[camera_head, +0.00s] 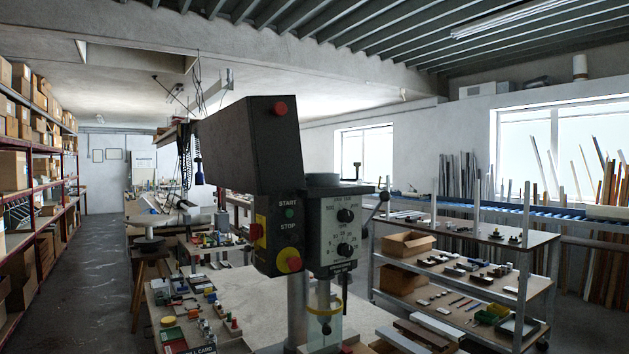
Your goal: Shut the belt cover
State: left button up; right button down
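The drill press (340,235) stands in the middle of the head view. It has a grey front panel with black dials and a switch box (284,235) marked START and STOP. The belt cover (240,145) is a large black box with a red knob (280,108) near its top right corner. It is tipped up steeply above the left side of the drill head, so it stands open. A round grey part (322,180) shows uncovered on top of the head, to the cover's right. Neither of my grippers is in view.
The drill press stands at a workbench (262,298) with small parts at its left. A shelf cart (470,255) with boxes and parts stands at the right. Box shelves (35,150) line the left wall. Grey floor (80,285) is clear at the left.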

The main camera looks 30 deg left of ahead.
aim_at(252, 144)
jog(key=u, duration=1.2)
